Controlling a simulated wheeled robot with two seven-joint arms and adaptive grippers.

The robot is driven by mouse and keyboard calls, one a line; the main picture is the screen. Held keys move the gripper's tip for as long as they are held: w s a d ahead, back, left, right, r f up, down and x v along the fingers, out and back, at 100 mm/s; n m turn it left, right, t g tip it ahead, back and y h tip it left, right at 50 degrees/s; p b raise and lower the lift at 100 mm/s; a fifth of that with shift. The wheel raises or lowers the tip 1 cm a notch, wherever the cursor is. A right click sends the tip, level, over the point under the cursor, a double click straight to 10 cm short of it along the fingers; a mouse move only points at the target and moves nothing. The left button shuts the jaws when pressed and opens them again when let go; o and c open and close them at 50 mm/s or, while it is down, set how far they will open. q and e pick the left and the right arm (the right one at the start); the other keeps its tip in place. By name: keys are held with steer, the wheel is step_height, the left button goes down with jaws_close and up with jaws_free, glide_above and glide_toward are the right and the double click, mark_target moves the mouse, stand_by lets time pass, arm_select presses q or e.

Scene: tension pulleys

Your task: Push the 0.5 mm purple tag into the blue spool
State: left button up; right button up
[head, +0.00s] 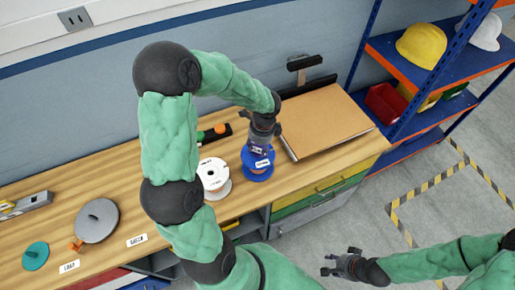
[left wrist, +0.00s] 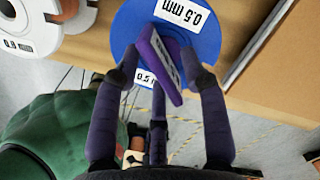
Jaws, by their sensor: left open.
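The blue spool (head: 257,174) stands on the wooden bench, with a white label on it. In the left wrist view the blue spool (left wrist: 208,42) carries a white 0.5 mm label. The purple tag (left wrist: 160,62) stands tilted over the spool's face, between the fingers of my left gripper (left wrist: 165,78). My left gripper (head: 260,147) is open, right above the spool. Whether the fingers touch the tag, and how deep the tag sits, I cannot tell. My right gripper (head: 338,264) is open and empty, in front of the bench and away from it.
A white spool (head: 212,173) stands close beside the blue one on the left. A cardboard-coloured board (head: 325,120) lies on the right. A grey disc (head: 97,220), a teal disc (head: 35,256) and "LOAD" (head: 69,266) and "GREEN" (head: 137,240) labels are further left.

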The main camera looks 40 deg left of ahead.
arm_select(q)
steer(key=r, duration=0.6)
steer(key=d+r, duration=0.1)
steer(key=r, duration=0.3)
steer(key=shift+w+d, duration=0.1)
